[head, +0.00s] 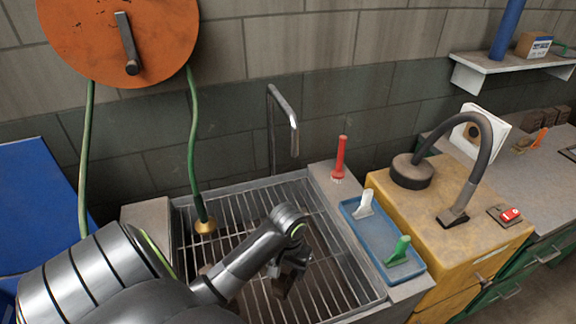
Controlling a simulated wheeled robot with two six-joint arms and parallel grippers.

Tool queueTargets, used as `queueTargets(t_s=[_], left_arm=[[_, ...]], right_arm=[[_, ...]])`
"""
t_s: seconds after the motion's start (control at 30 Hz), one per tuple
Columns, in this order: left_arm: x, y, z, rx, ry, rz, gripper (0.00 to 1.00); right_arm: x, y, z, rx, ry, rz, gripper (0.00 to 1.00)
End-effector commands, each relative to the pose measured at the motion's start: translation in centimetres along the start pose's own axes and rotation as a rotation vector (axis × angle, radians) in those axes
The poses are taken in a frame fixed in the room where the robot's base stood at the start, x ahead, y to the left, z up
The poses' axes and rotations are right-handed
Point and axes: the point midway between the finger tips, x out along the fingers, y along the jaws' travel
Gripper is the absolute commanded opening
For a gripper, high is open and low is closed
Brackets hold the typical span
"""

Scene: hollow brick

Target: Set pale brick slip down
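My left gripper (286,282) hangs over the metal grate of the sink (325,262), pointing down. Its fingers are small and dark, partly covered by my own wrist. A dull brownish shape shows at the fingertips, but I cannot tell whether it is a finger or a held piece. I cannot make out a pale brick slip for certain anywhere in the view. My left forearm hides part of the grate. My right gripper is not in view.
A blue tray (374,250) with a white-handled tool (364,204) and a green-handled tool (399,251) lies right of the sink. A red-handled tool (340,160) stands behind. A tap (284,105) and a green hose (193,140) hang over the sink's back. The grate's right side is clear.

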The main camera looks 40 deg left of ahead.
Motion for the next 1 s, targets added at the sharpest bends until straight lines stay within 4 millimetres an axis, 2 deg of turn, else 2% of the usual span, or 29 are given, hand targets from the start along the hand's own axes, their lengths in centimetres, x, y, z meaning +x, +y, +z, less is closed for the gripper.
queueTargets(t_s=[0.2, 0.37, 0.5, 1.0], left_arm=[[-0.3, 0.0, 0.0, 0.001, 0.002, 0.000, 0.54], [-2.5, 0.0, -0.1, 0.002, 0.006, 0.000, 0.54], [-6.3, 0.0, -0.1, 0.002, 0.004, 0.000, 0.54], [-11.5, 0.0, 0.0, 0.000, 0.000, 0.001, 0.54]], right_arm=[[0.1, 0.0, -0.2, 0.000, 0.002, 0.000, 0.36], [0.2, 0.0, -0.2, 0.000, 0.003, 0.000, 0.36], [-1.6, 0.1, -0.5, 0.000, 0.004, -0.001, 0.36], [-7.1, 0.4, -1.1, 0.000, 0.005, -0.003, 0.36]])
